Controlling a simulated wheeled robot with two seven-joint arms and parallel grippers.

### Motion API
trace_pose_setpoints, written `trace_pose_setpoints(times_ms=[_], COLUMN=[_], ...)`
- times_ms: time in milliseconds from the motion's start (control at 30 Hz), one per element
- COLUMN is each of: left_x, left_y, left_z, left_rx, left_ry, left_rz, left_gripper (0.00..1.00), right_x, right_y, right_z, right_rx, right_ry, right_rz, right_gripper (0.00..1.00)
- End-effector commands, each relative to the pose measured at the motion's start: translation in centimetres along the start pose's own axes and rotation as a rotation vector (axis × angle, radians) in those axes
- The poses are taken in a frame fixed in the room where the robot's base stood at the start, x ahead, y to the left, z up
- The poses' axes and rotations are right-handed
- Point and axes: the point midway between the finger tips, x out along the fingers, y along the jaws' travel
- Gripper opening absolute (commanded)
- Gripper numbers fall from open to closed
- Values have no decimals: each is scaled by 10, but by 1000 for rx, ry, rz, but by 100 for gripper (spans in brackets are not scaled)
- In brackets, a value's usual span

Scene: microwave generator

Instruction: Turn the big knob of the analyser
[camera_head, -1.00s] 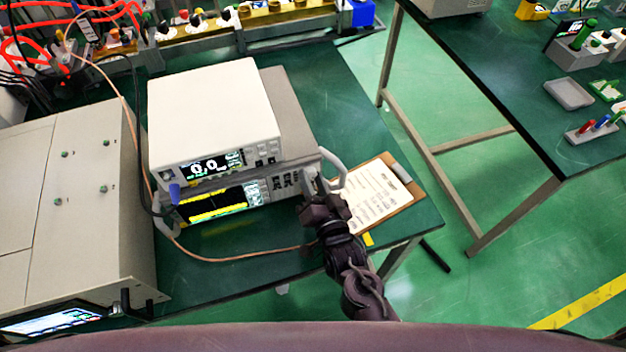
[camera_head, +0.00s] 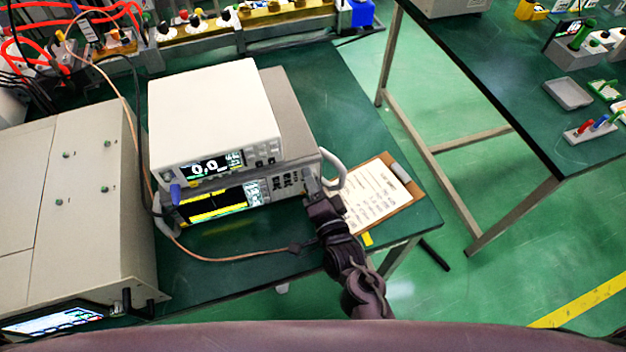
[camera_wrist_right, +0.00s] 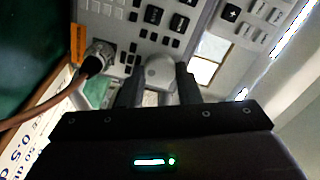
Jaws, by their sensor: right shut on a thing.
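The analyser (camera_head: 215,205) is the lower of two stacked instruments on the green table, with a lit yellow-and-black screen at its left and keys at its right. My right gripper (camera_head: 311,189) is at the right end of its front panel and hides the knob there in the head view. In the right wrist view, the big round grey knob (camera_wrist_right: 160,70) sits between the two dark fingertips of my right gripper (camera_wrist_right: 160,82), which is shut on it. Panel keys surround the knob. My left gripper is not in view.
A white meter (camera_head: 212,115) rests on the analyser. A cable plug (camera_wrist_right: 97,60) sits in the panel beside the knob. A clipboard (camera_head: 385,197) lies to the right. A large grey box (camera_head: 75,200) stands at left. A second table (camera_head: 520,95) stands across the aisle.

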Motion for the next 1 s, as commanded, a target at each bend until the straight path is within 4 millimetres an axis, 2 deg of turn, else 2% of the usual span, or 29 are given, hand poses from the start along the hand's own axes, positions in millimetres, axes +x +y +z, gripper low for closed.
trace_pose_setpoints(times_ms=[333, 367, 433, 767, 1000], left_x=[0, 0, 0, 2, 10], left_y=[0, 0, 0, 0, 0], left_z=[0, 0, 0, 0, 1], left_rx=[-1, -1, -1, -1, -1], left_ry=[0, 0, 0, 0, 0], left_rz=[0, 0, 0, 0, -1], left_gripper=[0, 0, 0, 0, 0], right_x=[0, 0, 0, -5, -42], right_y=[1, 1, 1, 2, 4], right_z=[1, 1, 0, 1, 2], right_rx=[1, 1, 1, 0, 1], right_ry=[-1, -1, -1, -1, -2], right_rz=[2, 2, 2, 2, 4], right_gripper=[7, 33, 39, 39, 39])
